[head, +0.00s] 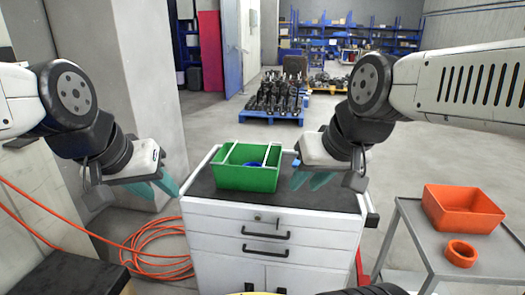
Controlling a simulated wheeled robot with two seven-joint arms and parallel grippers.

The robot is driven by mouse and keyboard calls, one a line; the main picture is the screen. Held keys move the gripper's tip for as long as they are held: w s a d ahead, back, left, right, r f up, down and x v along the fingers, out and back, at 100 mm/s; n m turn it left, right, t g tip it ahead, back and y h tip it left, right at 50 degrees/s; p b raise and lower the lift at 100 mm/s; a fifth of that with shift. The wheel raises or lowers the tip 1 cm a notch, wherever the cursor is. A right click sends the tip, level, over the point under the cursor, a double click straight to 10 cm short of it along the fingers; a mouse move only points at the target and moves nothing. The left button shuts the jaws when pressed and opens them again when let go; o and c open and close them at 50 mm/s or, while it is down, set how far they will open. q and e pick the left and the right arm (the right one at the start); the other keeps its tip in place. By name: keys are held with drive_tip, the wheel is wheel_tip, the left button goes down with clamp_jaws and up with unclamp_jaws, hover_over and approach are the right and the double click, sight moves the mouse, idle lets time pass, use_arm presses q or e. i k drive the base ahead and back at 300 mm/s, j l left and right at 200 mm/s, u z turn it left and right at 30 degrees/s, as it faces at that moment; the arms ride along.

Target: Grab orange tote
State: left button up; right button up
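The orange tote (464,210) is an open, empty-looking box on a grey side table at the right. My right gripper (310,181) has teal fingers, seems open and empty, and hangs beside the right end of a green tote, well to the left of the orange tote. My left gripper (157,186) also has teal fingers pointing down. It seems open and empty, and hangs left of the white cabinet, far from the orange tote.
The green tote (245,178) with something blue inside stands on the dark top of the white drawer cabinet (215,238). An orange ring (461,253) lies in front of the orange tote on the grey table (424,240). An orange hose (155,245) coils on the floor.

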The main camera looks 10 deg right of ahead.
sight(453, 209)
drive_tip(key=z, duration=1.85)
drive_tip(key=i+l+u, duration=0.4)
drive_tip(key=i+l, duration=0.2)
drive_tip(key=i+l+u, duration=0.35)
drive_tip(key=i+l, duration=0.15)
drive_tip(key=l, duration=0.3)
drive_tip(key=i+l+u, duration=0.2)
drive_tip(key=l, duration=0.2)
